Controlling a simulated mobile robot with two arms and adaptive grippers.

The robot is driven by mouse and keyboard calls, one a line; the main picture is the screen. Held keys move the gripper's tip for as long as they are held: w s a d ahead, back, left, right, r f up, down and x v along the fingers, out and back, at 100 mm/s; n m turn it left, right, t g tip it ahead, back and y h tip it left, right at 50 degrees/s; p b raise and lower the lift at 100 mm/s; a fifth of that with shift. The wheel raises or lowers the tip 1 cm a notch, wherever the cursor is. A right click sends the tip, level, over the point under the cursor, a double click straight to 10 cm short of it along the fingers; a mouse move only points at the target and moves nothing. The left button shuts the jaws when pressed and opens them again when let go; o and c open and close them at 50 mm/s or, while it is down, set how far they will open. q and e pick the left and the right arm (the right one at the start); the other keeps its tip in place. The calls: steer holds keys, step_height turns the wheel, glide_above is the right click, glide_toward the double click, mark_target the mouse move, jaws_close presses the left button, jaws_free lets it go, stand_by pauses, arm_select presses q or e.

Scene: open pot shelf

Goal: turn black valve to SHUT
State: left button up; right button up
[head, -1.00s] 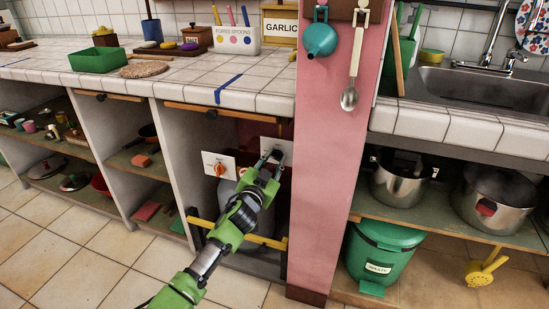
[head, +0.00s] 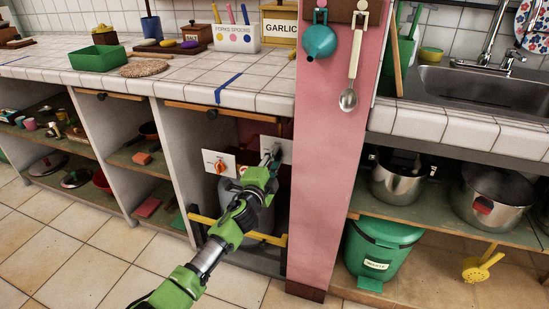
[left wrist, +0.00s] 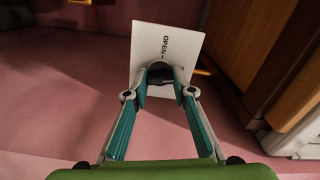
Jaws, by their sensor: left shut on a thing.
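The black valve (left wrist: 160,68) sits on a white plate (left wrist: 178,42) marked OPEN in the left wrist view. My left gripper (left wrist: 161,82) is shut on the valve, with a finger on each side of it. In the head view, my left gripper (head: 269,160) reaches into the open bay under the counter, at the right-hand white plate (head: 284,146). The fingers cover most of the valve there, so its angle is hard to read. My right gripper is not in view.
A second white plate with an orange valve (head: 220,168) is just left of my gripper. A grey tank (head: 231,195) and a yellow bar (head: 203,221) are below. A pink pillar (head: 325,190) stands close on the right.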

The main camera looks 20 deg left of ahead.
arm_select(q)
steer(key=shift+m, duration=1.3)
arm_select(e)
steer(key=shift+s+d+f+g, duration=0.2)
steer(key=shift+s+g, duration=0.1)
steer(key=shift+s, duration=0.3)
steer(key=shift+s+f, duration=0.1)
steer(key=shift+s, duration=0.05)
arm_select(q)
steer(key=o, duration=1.1)
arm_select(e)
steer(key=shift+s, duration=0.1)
arm_select(q)
steer(key=shift+s, duration=0.1)
steer(key=s, duration=1.1)
steer(key=shift+s+a, duration=0.15)
steer(key=shift+s, duration=0.25)
